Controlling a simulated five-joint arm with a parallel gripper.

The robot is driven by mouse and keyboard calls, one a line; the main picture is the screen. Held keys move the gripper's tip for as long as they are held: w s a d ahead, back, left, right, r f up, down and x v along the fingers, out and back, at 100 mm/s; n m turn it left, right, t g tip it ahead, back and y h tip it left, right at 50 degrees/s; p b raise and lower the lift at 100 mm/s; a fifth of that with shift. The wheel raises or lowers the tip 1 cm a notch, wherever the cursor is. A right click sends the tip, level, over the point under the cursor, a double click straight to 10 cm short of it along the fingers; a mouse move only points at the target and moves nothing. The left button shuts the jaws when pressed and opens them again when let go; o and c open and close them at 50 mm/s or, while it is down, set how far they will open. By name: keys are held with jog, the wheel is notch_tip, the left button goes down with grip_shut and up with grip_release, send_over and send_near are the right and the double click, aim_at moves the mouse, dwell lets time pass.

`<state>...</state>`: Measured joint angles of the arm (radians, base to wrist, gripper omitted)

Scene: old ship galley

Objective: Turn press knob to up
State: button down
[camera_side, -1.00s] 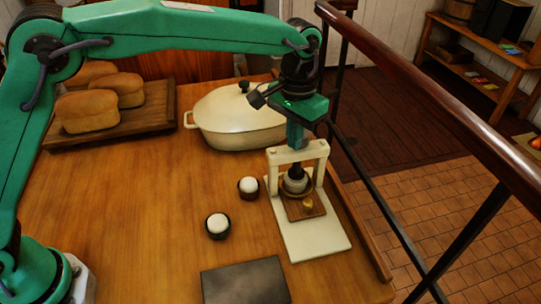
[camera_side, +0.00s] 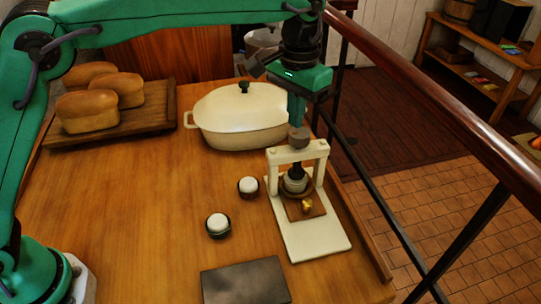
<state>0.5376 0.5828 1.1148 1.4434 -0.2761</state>
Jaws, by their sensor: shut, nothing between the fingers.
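A cream press (camera_side: 322,160) stands at the right side of the wooden table on a pale base plate. Its round grey-brown knob (camera_side: 299,138) sits on top of the crossbar. Below the bar, a dark shaft (camera_side: 297,171) leads down to a stepped grey disc (camera_side: 295,184). My gripper (camera_side: 297,122) is shut and empty, pointing down directly above the knob. I cannot tell whether its tips touch the knob.
A cream lidded pot (camera_side: 240,115) stands close behind the press. Two small dark cups with white tops (camera_side: 218,224) (camera_side: 248,187) and a dark flat plate (camera_side: 245,282) lie to the left and front. Loaves (camera_side: 87,111) rest on a board. A railing (camera_side: 440,100) runs along the right.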

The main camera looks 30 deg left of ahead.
aim_at(299, 138)
jog(key=shift+r, duration=0.1)
jog(key=a, duration=0.2)
jog(key=w+a+r, duration=0.1)
jog(key=shift+w+a, duration=0.1)
dwell(0.4)
jog(key=shift+f, duration=0.15)
jog(key=shift+f, duration=3.4)
jog(key=shift+w, duration=0.15)
jog(key=shift+s+d, duration=0.2)
jog(key=shift+d, duration=0.3)
jog(key=shift+s+d, duration=0.2)
jog(key=shift+d, duration=0.3)
jog(key=shift+w+d, duration=0.1)
jog(key=shift+d, duration=0.45)
